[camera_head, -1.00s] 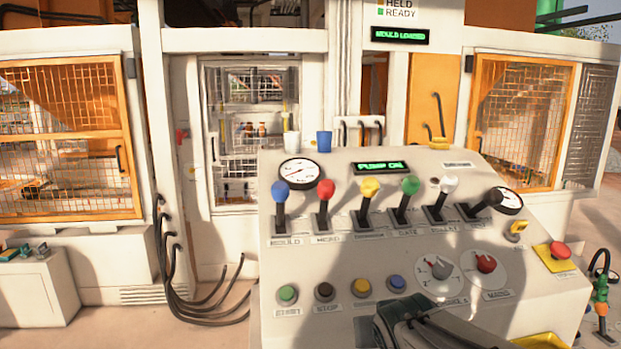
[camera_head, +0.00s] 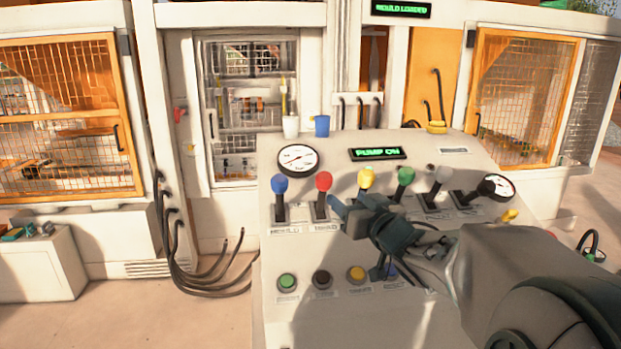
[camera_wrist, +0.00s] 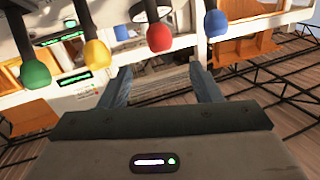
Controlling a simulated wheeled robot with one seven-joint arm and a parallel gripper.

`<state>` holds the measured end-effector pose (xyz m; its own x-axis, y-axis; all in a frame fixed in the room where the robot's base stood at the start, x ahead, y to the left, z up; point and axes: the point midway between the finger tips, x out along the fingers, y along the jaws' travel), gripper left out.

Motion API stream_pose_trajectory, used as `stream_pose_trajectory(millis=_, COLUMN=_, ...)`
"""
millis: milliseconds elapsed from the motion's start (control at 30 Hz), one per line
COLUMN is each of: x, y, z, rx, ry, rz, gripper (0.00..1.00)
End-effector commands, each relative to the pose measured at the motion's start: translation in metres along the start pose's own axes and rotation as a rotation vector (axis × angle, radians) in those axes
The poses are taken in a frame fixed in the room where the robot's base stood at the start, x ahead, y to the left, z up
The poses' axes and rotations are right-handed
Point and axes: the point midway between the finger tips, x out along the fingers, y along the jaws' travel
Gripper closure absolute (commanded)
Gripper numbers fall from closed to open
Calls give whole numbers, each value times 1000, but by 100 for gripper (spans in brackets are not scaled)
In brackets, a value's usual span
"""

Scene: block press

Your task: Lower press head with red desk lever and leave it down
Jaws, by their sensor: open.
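The red lever (camera_head: 324,181) stands upright in its slot on the sloped desk, second from the left in the lever row. My gripper (camera_head: 358,240) is open and empty, to the lower right of the red lever. In the wrist view the red knob (camera_wrist: 159,38) shows ahead of my gripper (camera_wrist: 160,78), roughly between the two blue fingers and apart from them. The press head cannot be clearly made out behind the mesh door (camera_head: 245,110). The desk display (camera_head: 377,154) reads PUMP ON.
The blue lever (camera_head: 280,184) is left of the red one. The yellow lever (camera_head: 366,178) and green lever (camera_head: 404,176) are close on its right, near my arm. Push buttons (camera_head: 287,281) line the lower desk. Two cups (camera_head: 322,126) stand behind the desk.

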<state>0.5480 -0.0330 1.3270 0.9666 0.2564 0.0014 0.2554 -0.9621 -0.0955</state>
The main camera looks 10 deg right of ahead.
Motion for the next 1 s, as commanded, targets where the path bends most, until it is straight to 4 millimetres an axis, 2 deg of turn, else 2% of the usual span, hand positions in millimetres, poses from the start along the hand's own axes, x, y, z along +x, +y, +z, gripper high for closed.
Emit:
stream_pose_trajectory(millis=600, x=102, y=0, z=-1, rx=2, ry=-2, rz=0, gripper=42)
stream_pose_trajectory(millis=800, x=119, y=0, z=0, rx=1, ry=-1, rz=2, gripper=42)
stream_pose_trajectory(millis=1000, x=124, y=0, z=0, rx=0, ry=-1, rz=2, gripper=42)
